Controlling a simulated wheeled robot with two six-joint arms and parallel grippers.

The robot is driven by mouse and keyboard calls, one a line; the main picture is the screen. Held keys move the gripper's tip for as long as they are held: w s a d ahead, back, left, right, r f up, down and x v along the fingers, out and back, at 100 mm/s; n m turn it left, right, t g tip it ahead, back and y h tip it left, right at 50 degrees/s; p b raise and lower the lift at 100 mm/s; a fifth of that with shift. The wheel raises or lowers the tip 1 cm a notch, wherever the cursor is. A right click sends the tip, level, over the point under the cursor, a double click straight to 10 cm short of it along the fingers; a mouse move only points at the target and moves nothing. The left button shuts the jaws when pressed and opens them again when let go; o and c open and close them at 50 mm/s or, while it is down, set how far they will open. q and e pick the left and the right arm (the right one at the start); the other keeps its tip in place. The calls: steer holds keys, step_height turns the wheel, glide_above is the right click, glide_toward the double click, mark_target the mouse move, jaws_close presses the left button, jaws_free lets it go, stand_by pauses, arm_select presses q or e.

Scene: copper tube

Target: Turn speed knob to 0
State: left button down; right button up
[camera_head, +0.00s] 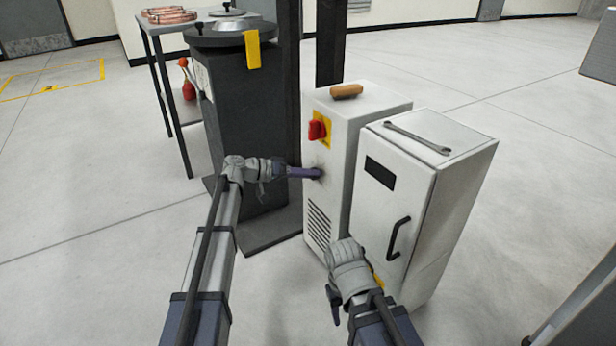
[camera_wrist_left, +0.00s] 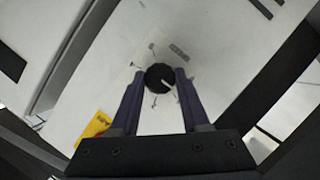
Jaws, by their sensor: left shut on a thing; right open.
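The speed knob (camera_wrist_left: 160,77) is a round black knob with a white pointer line, on the white panel (camera_wrist_left: 172,112) in the left wrist view. Short marks surround it. The pointer runs toward the lower right in that view. My left gripper (camera_wrist_left: 158,82) has one finger on each side of the knob and is shut on it. In the head view my left gripper (camera_head: 318,173) reaches the front of the white cabinet (camera_head: 342,150) and hides the knob. My right gripper (camera_head: 334,303) is open and empty, low in front of the right cabinet.
A red rotary switch (camera_head: 316,130) on a yellow plate sits above my left gripper. A second white cabinet (camera_head: 437,195) with a black handle (camera_head: 398,238) stands to the right, a wrench (camera_head: 417,138) on top. A dark machine (camera_head: 240,130) stands left. Floor at left is clear.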

stand_by(0.4)
arm_select(q)
steer(key=shift+c, duration=1.9)
jaws_free()
steer(key=p+v, duration=0.2)
steer(key=v, duration=0.5)
steer(key=shift+a, duration=0.4)
steer(key=shift+s, duration=0.1)
steer(key=shift+r, duration=0.1)
